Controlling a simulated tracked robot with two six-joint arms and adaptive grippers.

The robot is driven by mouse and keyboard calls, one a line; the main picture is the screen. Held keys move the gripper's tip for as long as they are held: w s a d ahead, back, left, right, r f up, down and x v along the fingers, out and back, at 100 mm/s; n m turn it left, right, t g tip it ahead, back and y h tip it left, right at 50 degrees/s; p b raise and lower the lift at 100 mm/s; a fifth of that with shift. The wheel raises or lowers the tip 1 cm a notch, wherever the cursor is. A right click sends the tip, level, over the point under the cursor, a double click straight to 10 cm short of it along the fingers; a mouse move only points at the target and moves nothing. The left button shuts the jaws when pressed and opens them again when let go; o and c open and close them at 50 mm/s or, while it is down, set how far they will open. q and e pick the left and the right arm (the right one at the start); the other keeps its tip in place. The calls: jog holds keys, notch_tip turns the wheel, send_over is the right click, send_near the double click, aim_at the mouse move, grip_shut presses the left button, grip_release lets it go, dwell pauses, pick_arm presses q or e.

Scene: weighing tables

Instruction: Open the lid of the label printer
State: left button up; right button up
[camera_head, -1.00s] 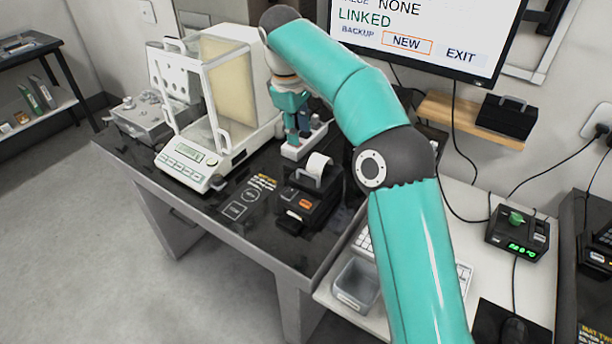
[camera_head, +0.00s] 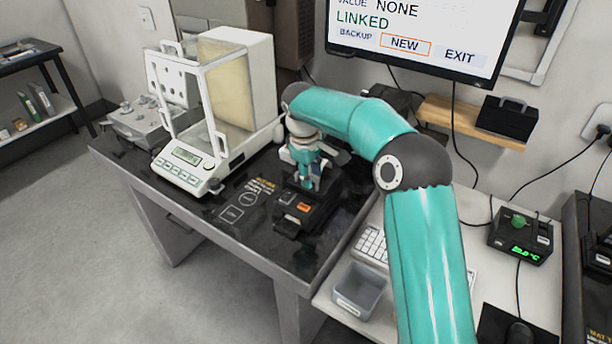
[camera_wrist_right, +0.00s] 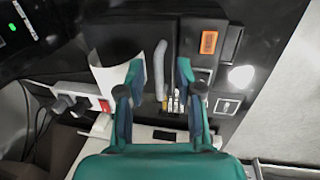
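The label printer (camera_head: 295,212) is a black box on the dark table, with an orange button on its front. In the right wrist view the printer (camera_wrist_right: 205,75) shows its orange display or button at upper right. A grey bar handle (camera_wrist_right: 159,68) stands on its lid, beside a curl of white label paper (camera_wrist_right: 112,78). My right gripper (camera_head: 308,186) is over the printer and hides the handle in the head view. Its fingers (camera_wrist_right: 160,80) are apart, one on each side of the handle, with gaps visible. My left gripper is not in view.
A glass-sided balance (camera_head: 205,110) stands left of the printer. A power strip (camera_wrist_right: 85,100) with a red switch lies near the gripper in the wrist view. A grey bin (camera_head: 358,290) and a keyboard (camera_head: 370,245) are on the lower white table. A monitor (camera_head: 425,35) hangs behind.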

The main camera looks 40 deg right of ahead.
grip_shut()
